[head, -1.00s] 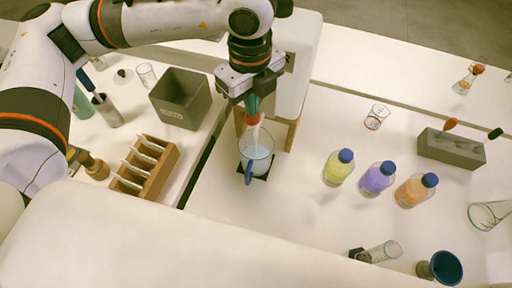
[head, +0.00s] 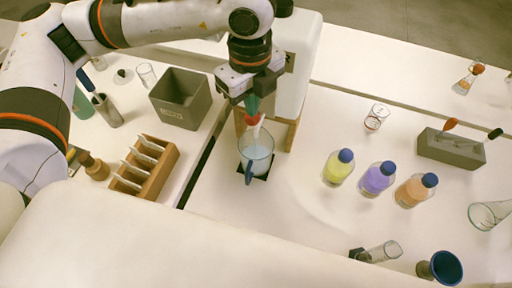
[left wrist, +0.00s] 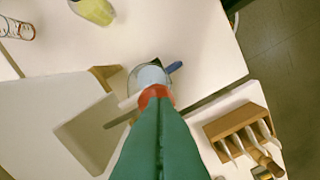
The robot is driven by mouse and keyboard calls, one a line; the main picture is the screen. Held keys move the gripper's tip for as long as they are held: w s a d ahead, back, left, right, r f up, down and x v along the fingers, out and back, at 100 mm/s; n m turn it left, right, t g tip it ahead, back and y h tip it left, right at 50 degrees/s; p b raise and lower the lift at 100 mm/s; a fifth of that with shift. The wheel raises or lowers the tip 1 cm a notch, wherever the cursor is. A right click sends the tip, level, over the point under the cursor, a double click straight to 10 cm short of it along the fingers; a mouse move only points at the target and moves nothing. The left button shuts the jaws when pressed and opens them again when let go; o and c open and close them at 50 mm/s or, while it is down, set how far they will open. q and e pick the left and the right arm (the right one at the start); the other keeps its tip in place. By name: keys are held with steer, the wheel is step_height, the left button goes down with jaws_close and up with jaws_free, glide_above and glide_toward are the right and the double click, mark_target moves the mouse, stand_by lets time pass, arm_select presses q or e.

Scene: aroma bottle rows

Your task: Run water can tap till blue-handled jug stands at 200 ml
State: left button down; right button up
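The blue-handled jug (head: 256,147) is clear and stands upright on a small black pad (head: 262,170), its blue handle toward me. It holds pale bluish water; I cannot read its marks. The white water can (head: 297,75) is on a wooden stand behind it. Its red tap (head: 251,119) is above the jug, with a whitish streak below it that could be spout or stream. My left gripper (head: 252,108) points down with its green fingers together, their tips at the red tap. The left wrist view shows the jug (left wrist: 149,76) beyond the fingers. My right gripper is not in view.
Yellow (head: 338,168), purple (head: 377,179) and orange (head: 415,190) bottles with blue caps stand to the right. A grey box (head: 181,98) and a wooden rack (head: 145,167) are at the left. The bench between the jug and the bottles is clear.

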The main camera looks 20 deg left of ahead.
arm_select(q)
step_height(320, 180, up, 5)
steer(key=p, duration=0.2)
steer(key=shift+f+p, duration=0.15)
steer(key=shift+p, duration=0.2)
steer(key=shift+r, duration=0.4)
